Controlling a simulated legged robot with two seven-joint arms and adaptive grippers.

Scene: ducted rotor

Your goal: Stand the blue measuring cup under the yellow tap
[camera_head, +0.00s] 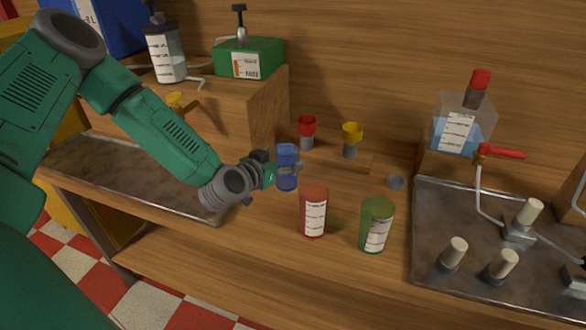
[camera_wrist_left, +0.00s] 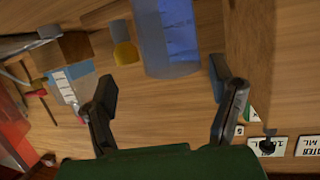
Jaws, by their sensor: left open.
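The blue measuring cup (camera_head: 287,154) stands upright on the wooden bench, in the middle of the head view. My left gripper (camera_head: 281,171) is at the cup's left side and partly covers it. In the left wrist view the cup (camera_wrist_left: 167,38) lies ahead, between the lines of the open fingers (camera_wrist_left: 163,78), and nothing is gripped. The yellow tap (camera_head: 176,101) is on the front of the wooden block at left, partly hidden behind my left forearm. My right gripper is not in view.
A red canister (camera_head: 313,208) and a green canister (camera_head: 377,225) stand in front, right of the cup. A metal tray (camera_head: 105,160) lies below the yellow tap. Another tray (camera_head: 430,225) holds pegs at right.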

